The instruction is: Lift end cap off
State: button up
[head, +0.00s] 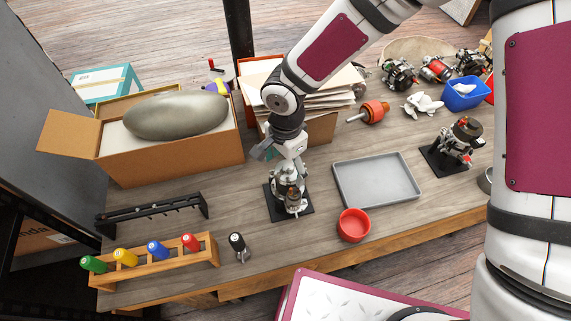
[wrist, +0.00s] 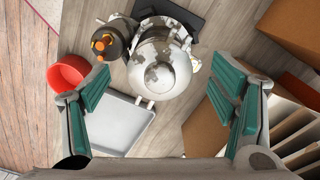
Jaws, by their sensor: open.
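The alternator (head: 289,190) stands upright on a small black base (head: 272,207) near the middle of the bench. Its silver, rounded, blotchy end cap (wrist: 160,66) faces the camera in the wrist view. A dark cylinder with orange parts (wrist: 110,42) sits beside the cap there. My gripper (head: 281,158) is just above the alternator in the head view and partly covers its top. In the wrist view its two green-padded fingers are wide apart, one to each side below the cap, with clear gaps. Nothing is held. Whether the fingertips are level with the cap is hard to tell.
An empty grey tray (head: 378,181) and a red bowl (head: 354,225) lie right of the alternator. A black-handled tool (head: 237,244) stands at left front, near a wooden rack (head: 160,268) of coloured handles. Open boxes, including a large brown one (head: 185,160), stand behind.

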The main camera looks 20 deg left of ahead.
jog(key=shift+f, duration=0.1)
grip_shut()
jog(key=shift+s+d+f, duration=0.1)
jog(key=shift+d+f, duration=0.1)
jog(key=shift+d, duration=0.05)
dwell(0.5)
jog(key=shift+r, duration=0.2)
dwell(1.1)
jog(key=shift+w+a+r+p, duration=0.25)
jog(key=shift+a+r+p, duration=0.1)
jog(key=shift+a+r, duration=0.15)
dwell(1.4)
jog(key=shift+r, duration=0.1)
dwell(0.3)
jog(key=shift+r+p, duration=0.35)
jog(key=shift+r, duration=0.1)
jog(key=shift+r, duration=0.1)
